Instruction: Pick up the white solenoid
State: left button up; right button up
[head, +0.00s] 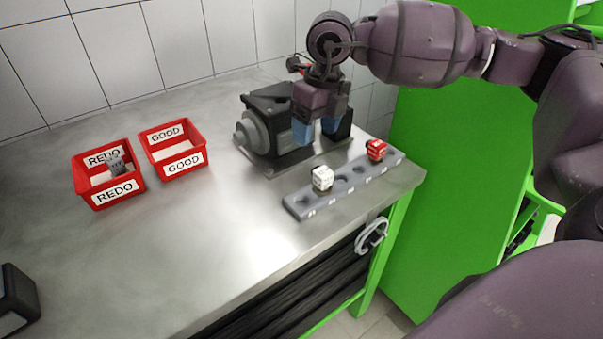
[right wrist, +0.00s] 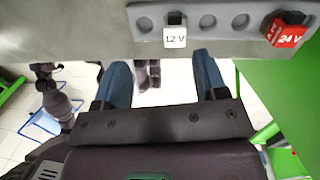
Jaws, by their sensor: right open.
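The white solenoid (head: 322,178) stands in the grey rack (head: 296,211) near the table's right front edge. In the right wrist view the white solenoid (right wrist: 175,38), marked 12 V, sits in the rack (right wrist: 208,8) at the top, beyond the fingertips. My right gripper (head: 317,130) is open and empty, its blue fingers pointing down. In the head view it appears above and behind the white solenoid, in front of the pump, apart from the solenoid. The fingers also show in the right wrist view (right wrist: 163,75). My left gripper is not in view.
A red solenoid (head: 376,149) stands in the same rack, to the right. The dark pump unit (head: 265,125) is behind. Red REDO (head: 82,182) and GOOD (head: 203,146) bins stand left; REDO holds a grey solenoid (head: 115,164). The table's middle is clear.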

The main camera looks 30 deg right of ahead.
jog(key=s+d+m+h, duration=0.1)
jog(key=d, duration=0.1)
send_over(322, 170)
jog(key=shift+g, duration=0.3)
jog(key=f, duration=0.5)
jog(key=shift+s+d+f, duration=0.1)
jog(key=shift+d, duration=0.1)
jog(key=shift+a+f+b, duration=0.1)
jog(key=shift+f+b, duration=0.2)
jog(key=shift+f, duration=0.45)
notch_tip(322, 170, down, 3)
jog(key=shift+a+f, duration=0.15)
jog(key=shift+f, duration=0.35)
jog(key=shift+c, duration=0.5)
